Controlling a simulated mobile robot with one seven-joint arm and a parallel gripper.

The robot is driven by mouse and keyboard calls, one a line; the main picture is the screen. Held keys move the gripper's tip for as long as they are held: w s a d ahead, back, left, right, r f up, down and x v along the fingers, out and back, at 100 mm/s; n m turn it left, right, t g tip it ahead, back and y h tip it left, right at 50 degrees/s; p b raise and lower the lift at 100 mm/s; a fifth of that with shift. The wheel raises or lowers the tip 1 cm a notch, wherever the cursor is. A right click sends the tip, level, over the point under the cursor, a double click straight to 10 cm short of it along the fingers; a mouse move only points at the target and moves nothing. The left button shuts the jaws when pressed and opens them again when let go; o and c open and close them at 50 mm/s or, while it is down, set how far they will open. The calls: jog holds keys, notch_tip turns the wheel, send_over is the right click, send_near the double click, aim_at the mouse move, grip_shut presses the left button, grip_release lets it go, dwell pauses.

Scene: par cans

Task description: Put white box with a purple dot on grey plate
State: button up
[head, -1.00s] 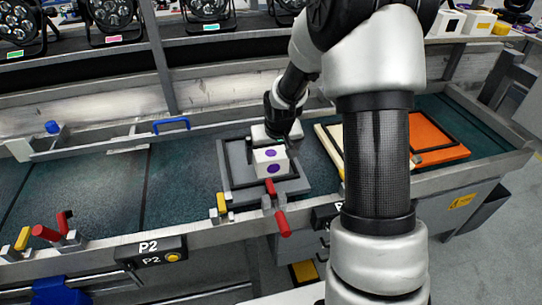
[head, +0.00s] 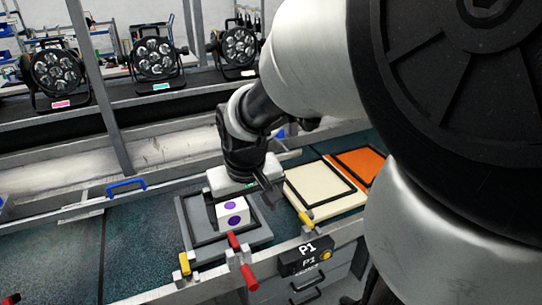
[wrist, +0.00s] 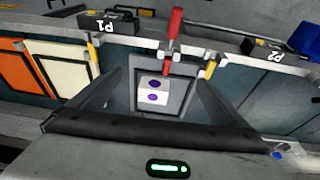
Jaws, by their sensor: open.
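The white box with purple dots (head: 233,215) sits on the grey plate (head: 187,228), inside its dark square outline. My gripper (head: 266,193) is open and empty, just behind and to the right of the box and apart from it. In the wrist view the box (wrist: 153,96) shows between the spread fingers of my gripper (wrist: 158,78), with grey plate (wrist: 176,98) around it. Nothing is held. My arm covers much of the right side of the head view.
A cream plate (head: 310,204) and an orange plate (head: 362,160) lie to the right. A red-handled clamp (head: 241,262) and a yellow clamp (head: 185,263) stand at the front rail. Stage lights (head: 153,58) line the back shelf. The dark bench left of the grey plate is clear.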

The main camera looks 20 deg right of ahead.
jog(key=s+a+r+t, duration=0.2)
jog(key=s+r, duration=0.8)
notch_tip(320, 180, up, 14)
jog(key=s+p, duration=0.1)
jog(key=p, duration=1.3)
jog(key=shift+d+r+p, duration=0.15)
jog(key=shift+r+p, duration=0.1)
jog(key=shift+p, duration=0.15)
jog(key=shift+s, duration=0.1)
